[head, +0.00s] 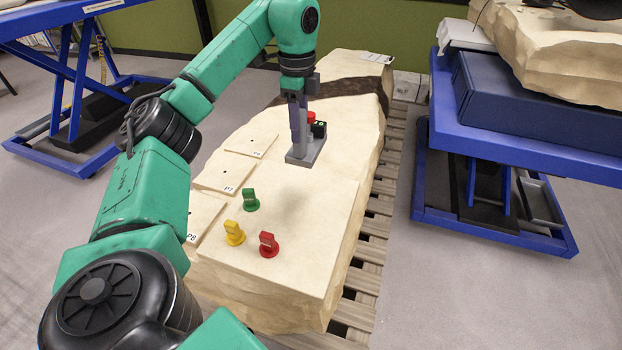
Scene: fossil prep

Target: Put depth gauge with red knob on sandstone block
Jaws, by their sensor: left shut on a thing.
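The depth gauge with the red knob (311,118) has a grey L-shaped base and a dark dial body. It stands upright on the sandstone block (316,215), toward its middle, and its base appears to touch the stone. My left gripper (299,132) reaches down from above and is shut on the depth gauge. The gripper hides part of the gauge's upright. My right gripper is not in view.
Green (250,199), yellow (234,232) and red (268,244) markers stand on the block's near part. Flat labelled plates (223,178) lie along its left side. A wooden pallet (363,276) lies beneath. A blue lift table (530,145) stands right, another (65,75) left.

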